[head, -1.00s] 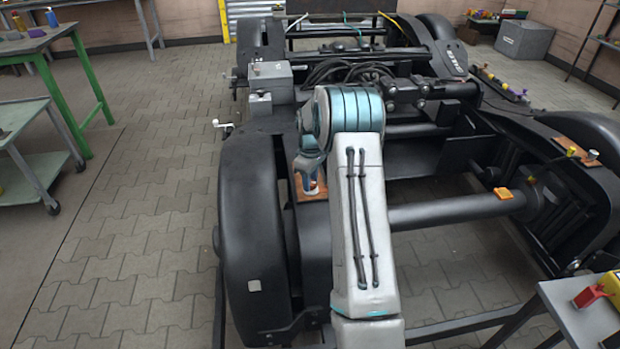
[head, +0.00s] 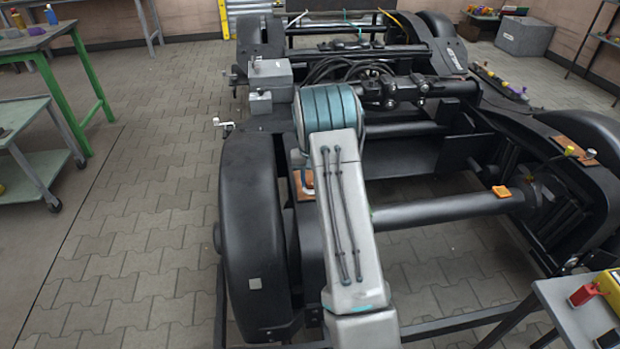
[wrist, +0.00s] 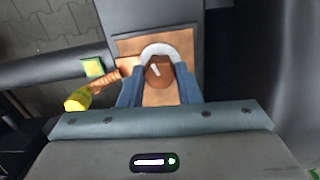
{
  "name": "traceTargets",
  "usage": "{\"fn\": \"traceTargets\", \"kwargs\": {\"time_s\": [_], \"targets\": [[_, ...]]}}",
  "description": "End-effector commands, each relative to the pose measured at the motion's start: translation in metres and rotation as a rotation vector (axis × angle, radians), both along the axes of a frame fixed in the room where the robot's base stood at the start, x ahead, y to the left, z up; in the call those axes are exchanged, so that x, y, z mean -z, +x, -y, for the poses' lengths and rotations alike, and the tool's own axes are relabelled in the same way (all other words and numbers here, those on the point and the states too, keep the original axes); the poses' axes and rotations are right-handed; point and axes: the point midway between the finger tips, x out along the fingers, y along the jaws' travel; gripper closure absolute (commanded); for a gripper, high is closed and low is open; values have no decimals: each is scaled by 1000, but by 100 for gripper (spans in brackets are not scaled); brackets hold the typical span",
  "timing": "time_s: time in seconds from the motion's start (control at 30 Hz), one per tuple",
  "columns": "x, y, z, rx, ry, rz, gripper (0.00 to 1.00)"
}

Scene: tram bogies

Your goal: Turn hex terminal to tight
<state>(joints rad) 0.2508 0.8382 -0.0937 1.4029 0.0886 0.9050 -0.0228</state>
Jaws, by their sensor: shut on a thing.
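The hex terminal (wrist: 158,74) shows in the wrist view as a brown copper-coloured piece with a short white line on its top. A pale grey arc (wrist: 160,49) curves around its far side. It sits on a copper-coloured plate (wrist: 126,46), whose edge also shows in the head view (head: 303,186). My gripper (wrist: 162,72) is shut on the hex terminal, with one blue finger on each side. In the head view my arm hides the gripper and the terminal.
Beside my left finger in the wrist view lie an orange braided cable (wrist: 106,81), a yellow end piece (wrist: 78,99) and a green block (wrist: 93,67). A grey box (head: 270,74) sits behind.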

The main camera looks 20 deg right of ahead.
Motion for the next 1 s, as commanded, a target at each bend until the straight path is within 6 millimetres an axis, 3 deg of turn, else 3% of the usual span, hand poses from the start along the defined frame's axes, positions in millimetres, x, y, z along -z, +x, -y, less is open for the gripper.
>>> {"fn": "traceTargets", "kwargs": {"time_s": [0.4, 1.0], "targets": [[-1, 1, 0, 267, -2, 4, 93], [-1, 1, 0, 343, -1, 4, 93]]}}
